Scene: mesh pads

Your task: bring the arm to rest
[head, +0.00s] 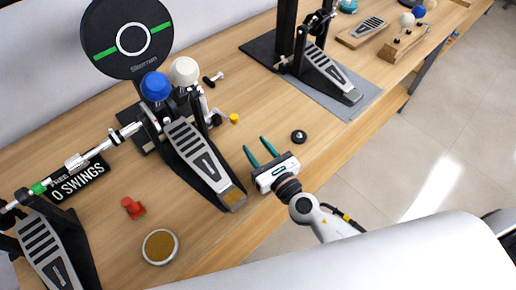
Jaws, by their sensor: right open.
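My right gripper (260,152) is at the front edge of the wooden table, beside a drum pedal (203,155) and to its right. Its two green fingers are spread apart with nothing between them. My right arm (314,212) comes in from the lower right. My left gripper is not in view.
The wooden table (110,190) carries a round black pad (127,38), another pedal (48,245) at left and one on a grey mat (365,101). A round tin (160,246), red piece (133,208) and black disc (298,136) lie loose. Floor (440,150) is clear at right.

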